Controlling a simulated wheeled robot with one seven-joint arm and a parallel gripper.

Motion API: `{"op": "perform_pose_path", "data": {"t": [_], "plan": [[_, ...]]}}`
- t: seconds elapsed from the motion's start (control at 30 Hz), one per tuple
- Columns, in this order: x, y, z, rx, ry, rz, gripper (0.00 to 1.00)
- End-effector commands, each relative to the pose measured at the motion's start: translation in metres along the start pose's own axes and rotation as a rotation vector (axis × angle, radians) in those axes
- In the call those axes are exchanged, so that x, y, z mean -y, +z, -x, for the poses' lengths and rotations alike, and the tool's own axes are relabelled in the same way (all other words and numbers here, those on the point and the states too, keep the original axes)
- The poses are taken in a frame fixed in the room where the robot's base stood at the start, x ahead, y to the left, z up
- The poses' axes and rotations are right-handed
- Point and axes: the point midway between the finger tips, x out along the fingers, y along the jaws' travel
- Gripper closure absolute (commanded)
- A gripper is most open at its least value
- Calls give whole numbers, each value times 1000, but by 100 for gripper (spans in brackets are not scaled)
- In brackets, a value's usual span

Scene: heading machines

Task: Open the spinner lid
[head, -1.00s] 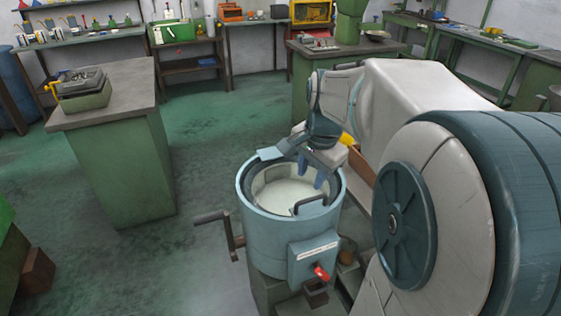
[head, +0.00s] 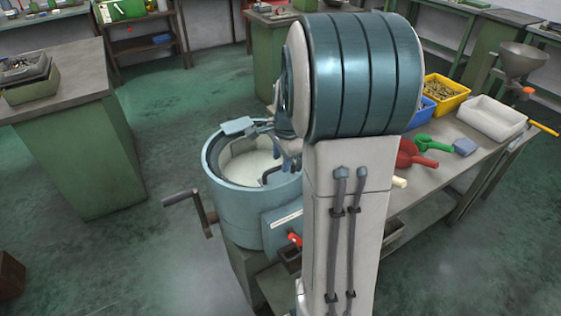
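The spinner (head: 228,195) is a round teal drum with a crank handle (head: 188,205) on its left and a box with a red knob on its front right. A pale round surface (head: 246,165) shows inside the rim, with a dark curved handle (head: 271,174) at its right. I cannot tell whether this surface is a clear lid or the drum's inside. My gripper (head: 291,163) is over the right part of the drum top, near the dark handle. My arm hides most of it, so its opening and any contact are unclear.
A workbench (head: 437,187) at the right holds a yellow bin (head: 446,94), a white tray (head: 491,118), and red and green scoops. A green cabinet (head: 85,150) with a grey top stands at the left. The floor between cabinet and spinner is clear.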

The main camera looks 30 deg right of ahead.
Motion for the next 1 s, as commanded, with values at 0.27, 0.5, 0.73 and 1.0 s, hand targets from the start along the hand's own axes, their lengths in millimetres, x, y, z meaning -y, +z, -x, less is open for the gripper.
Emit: {"op": "perform_pose_path", "data": {"t": [0.27,0.5,0.73,1.0], "plan": [[0,0,-17,0,0,1,66],[0,0,-17,0,-1,1,72],[0,0,-17,0,0,1,100],[6,6,-8,2,20,13,100]]}}
